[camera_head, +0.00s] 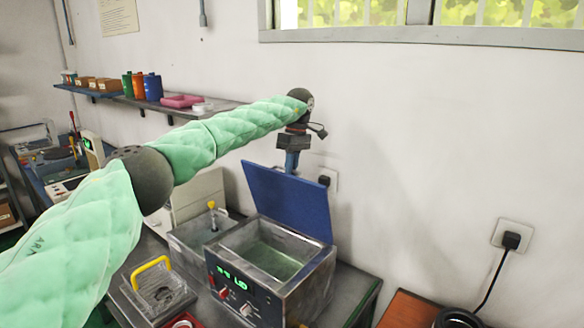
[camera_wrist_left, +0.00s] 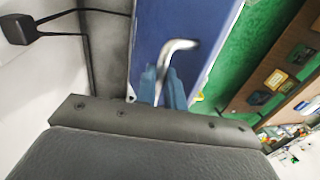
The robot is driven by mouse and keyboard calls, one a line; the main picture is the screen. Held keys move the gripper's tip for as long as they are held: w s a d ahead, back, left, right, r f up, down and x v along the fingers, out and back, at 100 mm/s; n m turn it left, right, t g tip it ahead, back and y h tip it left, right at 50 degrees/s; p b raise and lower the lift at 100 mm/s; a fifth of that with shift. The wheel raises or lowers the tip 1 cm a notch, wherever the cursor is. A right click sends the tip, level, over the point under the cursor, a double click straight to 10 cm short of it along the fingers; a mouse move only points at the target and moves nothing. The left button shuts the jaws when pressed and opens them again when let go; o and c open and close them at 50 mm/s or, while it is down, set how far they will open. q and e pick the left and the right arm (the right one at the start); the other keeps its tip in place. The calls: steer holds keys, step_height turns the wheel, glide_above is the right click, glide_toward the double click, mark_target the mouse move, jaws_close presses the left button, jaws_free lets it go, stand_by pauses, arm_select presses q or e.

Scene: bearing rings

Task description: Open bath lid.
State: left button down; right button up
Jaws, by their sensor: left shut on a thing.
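The bath (camera_head: 272,262) is a metal box with a green digital display on its front, standing on the bench by the wall. Its blue lid (camera_head: 290,200) is raised at the back, tilted up towards the wall, and the basin with greenish liquid is uncovered. My left gripper (camera_head: 291,160) is at the lid's top edge. In the left wrist view the blue fingers of my left gripper (camera_wrist_left: 163,88) are shut on the silver bent lid handle (camera_wrist_left: 177,47), with the blue lid behind it. The head view does not show the handle. My right gripper is not in view.
A second open bath (camera_head: 205,235) stands left of the bath, and a basket with a yellow handle (camera_head: 153,268) sits in front of it. A wall shelf (camera_head: 190,108) holds bottles and boxes. A socket with a plug (camera_head: 512,238) is on the right wall, above a brown surface (camera_head: 408,308).

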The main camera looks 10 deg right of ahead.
arm_select(q)
steer(key=shift+w+a, duration=0.1)
steer(key=c, duration=1.6)
jaws_free()
steer(key=shift+o, duration=0.6)
steer(key=shift+w+a, duration=0.1)
steer(key=shift+r, duration=0.1)
